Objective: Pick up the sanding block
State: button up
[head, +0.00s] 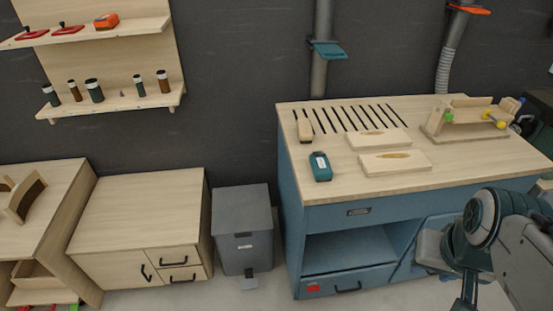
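A workbench (290,190) with a pale wood top and a blue body stands right of centre. A small upright wooden block (304,132) sits near its left edge, beside the dark slots in the top. A teal block-like thing with a pale label (320,167) lies in front of it, near the front left corner. I cannot tell for sure which of these two is the sanding block. My arm shows at the lower right, in front of the bench's right part. Its gripper is not clearly visible, and nothing on the bench is touched by my arm.
Two flat wooden boards (395,163) lie mid-bench. A wooden jig with green and yellow knobs (468,118) stands at the back right. A grey bin (243,225) and a low wooden cabinet (140,215) stand left of the bench. Wall shelves (110,103) hold several bottles.

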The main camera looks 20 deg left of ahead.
aim_at(323, 172)
jog(key=u, duration=0.4)
jog(key=i, duration=1)
